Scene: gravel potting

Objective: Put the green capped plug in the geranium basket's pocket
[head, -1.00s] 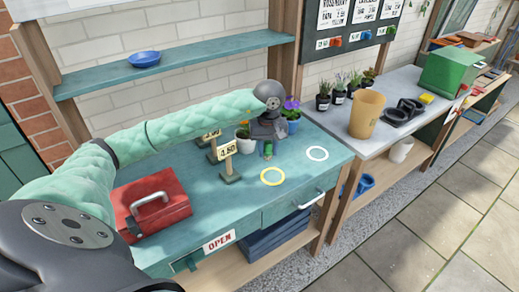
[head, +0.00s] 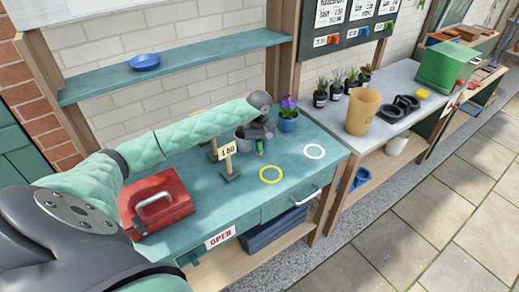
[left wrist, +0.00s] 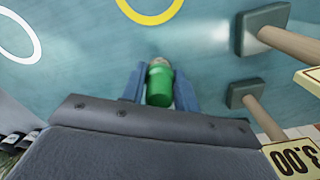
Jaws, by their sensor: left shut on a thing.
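My left gripper (head: 260,151) is shut on the green capped plug and holds it over the teal bench, behind the yellow ring. In the left wrist view the plug's green cap (left wrist: 159,86) sits between the two fingers (left wrist: 160,92); its far end is pale. In the head view the plug (head: 260,146) is small and partly hidden by the gripper. I cannot make out a geranium basket or its pocket in either view. My right gripper is not in view.
A yellow ring (head: 271,174) and white ring (head: 314,152) mark the bench top. Price signs (head: 227,148) and a red toolbox (head: 160,205) stand farther left.

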